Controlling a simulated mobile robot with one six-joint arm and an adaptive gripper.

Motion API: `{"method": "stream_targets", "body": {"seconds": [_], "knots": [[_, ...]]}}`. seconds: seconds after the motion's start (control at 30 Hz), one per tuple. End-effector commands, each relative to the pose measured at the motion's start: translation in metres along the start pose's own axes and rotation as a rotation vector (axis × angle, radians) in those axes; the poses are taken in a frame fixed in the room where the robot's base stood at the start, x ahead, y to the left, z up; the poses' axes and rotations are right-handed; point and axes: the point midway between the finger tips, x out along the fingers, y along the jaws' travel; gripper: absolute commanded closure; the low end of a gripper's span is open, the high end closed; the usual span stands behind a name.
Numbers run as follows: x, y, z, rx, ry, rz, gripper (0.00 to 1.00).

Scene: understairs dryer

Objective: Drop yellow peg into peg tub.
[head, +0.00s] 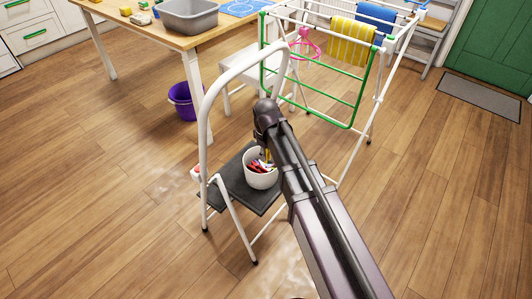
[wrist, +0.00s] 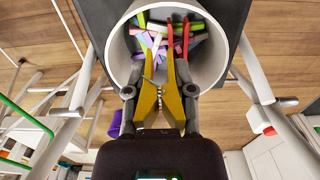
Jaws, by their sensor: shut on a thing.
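The peg tub (head: 259,182) is a white round pot on the dark step of a white step stool. In the wrist view its rim (wrist: 225,75) fills the top middle, with several coloured pegs inside. My gripper (wrist: 160,92) is shut on the yellow peg (wrist: 149,100), which has its two arms spread in a V towards the tub. The peg's far ends overlap the tub's opening and the pegs inside in the wrist view. Its height above them is hard to tell. In the head view my arm hides most of the gripper.
The step stool's white hoop (head: 207,95) rises beside my arm. A drying rack (head: 350,125) with yellow and blue cloths stands behind to the right. A purple bucket (head: 182,103) and a wooden table (head: 155,32) with a grey basin (head: 188,18) are behind left. Floor at left is clear.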

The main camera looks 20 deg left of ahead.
Motion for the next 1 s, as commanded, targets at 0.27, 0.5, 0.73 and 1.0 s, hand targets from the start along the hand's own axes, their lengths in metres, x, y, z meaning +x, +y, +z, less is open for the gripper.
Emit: {"method": "stream_targets", "body": {"seconds": [0.27,0.5,0.73,1.0], "knots": [[0.022,0.000,0.000,0.001,0.000,0.000,0.85],[0.027,0.001,0.000,0.001,0.000,0.000,0.85],[0.027,0.001,0.001,0.002,0.000,0.000,0.85],[0.027,0.001,0.001,0.002,0.000,0.000,0.27]]}}
